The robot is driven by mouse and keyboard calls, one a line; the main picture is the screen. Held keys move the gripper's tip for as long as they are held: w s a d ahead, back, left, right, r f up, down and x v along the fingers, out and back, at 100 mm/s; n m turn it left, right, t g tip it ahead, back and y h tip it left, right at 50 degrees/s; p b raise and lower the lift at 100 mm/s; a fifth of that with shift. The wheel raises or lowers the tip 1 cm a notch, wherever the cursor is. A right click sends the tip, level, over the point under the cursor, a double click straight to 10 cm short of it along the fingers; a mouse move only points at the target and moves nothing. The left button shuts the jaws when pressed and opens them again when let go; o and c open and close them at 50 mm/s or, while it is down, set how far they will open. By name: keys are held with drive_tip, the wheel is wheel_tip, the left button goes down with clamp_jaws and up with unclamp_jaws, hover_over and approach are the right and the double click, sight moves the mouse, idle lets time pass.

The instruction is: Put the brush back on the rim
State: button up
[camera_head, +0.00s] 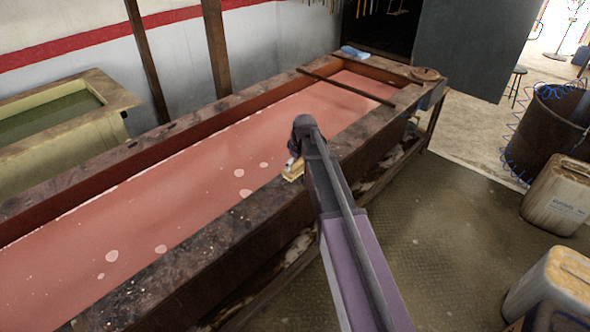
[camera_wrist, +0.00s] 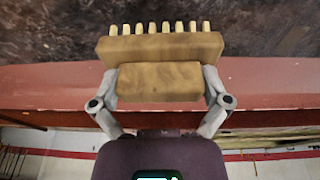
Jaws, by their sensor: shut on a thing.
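A wooden brush (camera_wrist: 160,48) with a row of pale bristle tufts is held between the two fingers of my gripper (camera_wrist: 160,84) in the wrist view. The fingers press on both ends of its narrower block. In the head view a yellowish part of the brush (camera_head: 293,169) shows beside my gripper (camera_head: 292,160), at the near rim (camera_head: 215,228) of the long tank. The dark, stained rim (camera_wrist: 60,25) lies behind the bristles in the wrist view. I cannot tell whether the brush touches it.
The tank holds reddish liquid (camera_head: 190,190) with pale spots. A blue cloth (camera_head: 354,52) lies at its far end, near a crossbar (camera_head: 345,86). A yellowish basin (camera_head: 60,125) stands left. Canisters (camera_head: 557,195) and a rusty drum (camera_head: 555,120) stand right.

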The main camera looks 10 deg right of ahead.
sight(295, 168)
drive_tip(key=shift+w, duration=0.25)
drive_tip(key=shift+w, duration=0.15)
drive_tip(key=shift+w+d, duration=0.1)
drive_tip(key=shift+w, duration=0.15)
drive_tip(key=shift+w+f+b, duration=0.3)
drive_tip(key=shift+f+b, duration=0.3)
drive_tip(key=shift+f, duration=0.05)
drive_tip(key=shift+s+b+x, duration=0.25)
drive_tip(key=shift+b+x, duration=0.9)
drive_tip(key=shift+b, duration=0.05)
drive_tip(key=shift+d+f, duration=0.2)
drive_tip(key=o, duration=0.8)
drive_tip(key=shift+o, duration=0.3)
drive_tip(key=shift+r, duration=0.15)
